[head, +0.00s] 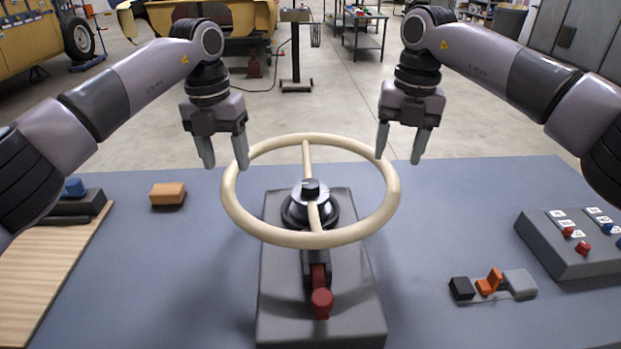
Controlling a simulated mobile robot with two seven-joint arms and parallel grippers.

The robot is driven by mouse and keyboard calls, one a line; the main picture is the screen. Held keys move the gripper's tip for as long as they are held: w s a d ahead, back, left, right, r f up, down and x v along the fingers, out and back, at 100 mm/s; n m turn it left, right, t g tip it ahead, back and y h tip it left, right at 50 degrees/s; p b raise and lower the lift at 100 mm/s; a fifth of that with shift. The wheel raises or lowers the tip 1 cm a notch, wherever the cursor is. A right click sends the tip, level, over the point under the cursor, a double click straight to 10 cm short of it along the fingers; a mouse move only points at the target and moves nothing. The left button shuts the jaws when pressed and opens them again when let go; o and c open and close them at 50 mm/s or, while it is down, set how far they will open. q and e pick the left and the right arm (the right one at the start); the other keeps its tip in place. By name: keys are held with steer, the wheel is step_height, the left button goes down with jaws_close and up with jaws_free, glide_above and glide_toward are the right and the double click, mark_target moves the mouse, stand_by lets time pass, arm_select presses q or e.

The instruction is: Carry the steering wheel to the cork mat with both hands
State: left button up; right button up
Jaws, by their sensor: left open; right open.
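The cream steering wheel (275,237) sits level on a dark hub on top of a grey stand (360,316) in the middle of the table. A red-knobbed lever (321,303) is on the front of the stand. My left gripper (226,165) is open and empty at the far left of the rim. My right gripper (398,160) is open and empty at the far right of the rim. Both have fingers pointing down, and I cannot tell whether either touches the rim. No cork mat is clearly seen; a light wood-grained board (55,275) lies at the left.
An orange-brown block (168,194) and a dark box with a blue part (75,203) are at the left. A grey control box (570,243) and a small black, orange and grey piece (492,284) are at the right. The blue-grey table (450,215) is clear between them.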

mark_target(230, 173)
arm_select(q)
steer(key=shift+d+f, duration=0.15)
steer(key=shift+f, duration=1.65)
steer(key=shift+d+f, duration=0.1)
steer(key=shift+f, duration=1.7)
arm_select(e)
steer(key=shift+a+f, duration=0.15)
steer(key=shift+f, duration=1.65)
steer(key=shift+a+f, duration=0.1)
steer(key=shift+f, duration=1.7)
arm_select(q)
steer(key=c, duration=1)
arm_select(e)
steer(key=c, duration=1)
arm_select(q)
jaws_close()
arm_select(e)
jaws_close()
arm_select(q)
steer(key=shift+r, duration=0.15)
arm_select(e)
steer(key=shift+w+r, duration=0.15)
steer(key=shift+r, duration=0.05)
